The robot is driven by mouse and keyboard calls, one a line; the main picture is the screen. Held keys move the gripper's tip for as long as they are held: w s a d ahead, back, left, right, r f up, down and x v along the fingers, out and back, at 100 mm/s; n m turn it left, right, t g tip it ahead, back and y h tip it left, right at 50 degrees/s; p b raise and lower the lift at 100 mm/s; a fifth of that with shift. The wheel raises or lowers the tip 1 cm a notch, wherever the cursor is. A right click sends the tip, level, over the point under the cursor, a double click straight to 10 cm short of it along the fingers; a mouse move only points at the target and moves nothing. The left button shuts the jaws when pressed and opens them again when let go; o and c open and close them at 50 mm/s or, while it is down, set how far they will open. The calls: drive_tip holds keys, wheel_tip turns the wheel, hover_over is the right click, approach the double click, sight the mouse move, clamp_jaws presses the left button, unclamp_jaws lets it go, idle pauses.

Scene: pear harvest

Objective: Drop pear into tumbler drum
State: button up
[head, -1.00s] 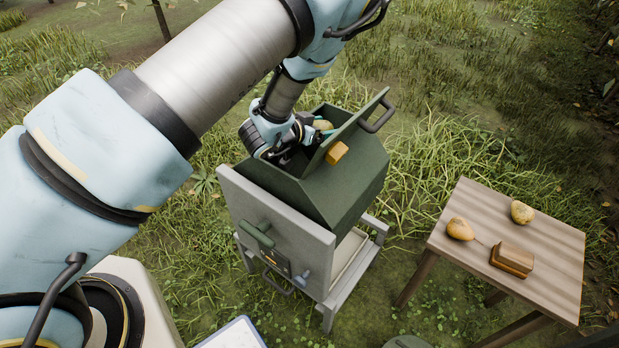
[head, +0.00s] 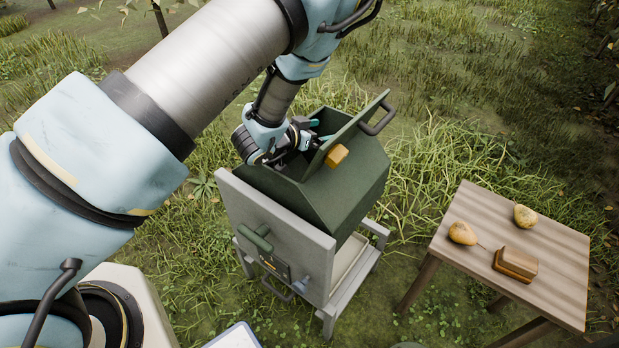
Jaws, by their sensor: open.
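The green tumbler drum (head: 340,195) sits in a grey stand, its lid (head: 358,124) raised and its top opening facing up. My gripper (head: 318,141) is open at the drum's opening, behind the raised lid from this view. I see no pear between its fingers. The inside of the drum is mostly hidden by the lid and my gripper. Two yellow pears lie on the wooden table at the right: one pear (head: 462,233) near its left side and one pear (head: 525,216) near its back edge.
The wooden table (head: 555,250) stands right of the drum and also holds a brown block-shaped brush or box (head: 516,263). The stand's grey panel (head: 275,225) carries a green handle. Grass surrounds everything.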

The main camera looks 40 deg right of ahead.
drive_tip(key=b+v, duration=0.1)
drive_tip(key=v, duration=0.8)
drive_tip(key=shift+a, duration=0.4)
drive_tip(key=shift+d+f, duration=0.1)
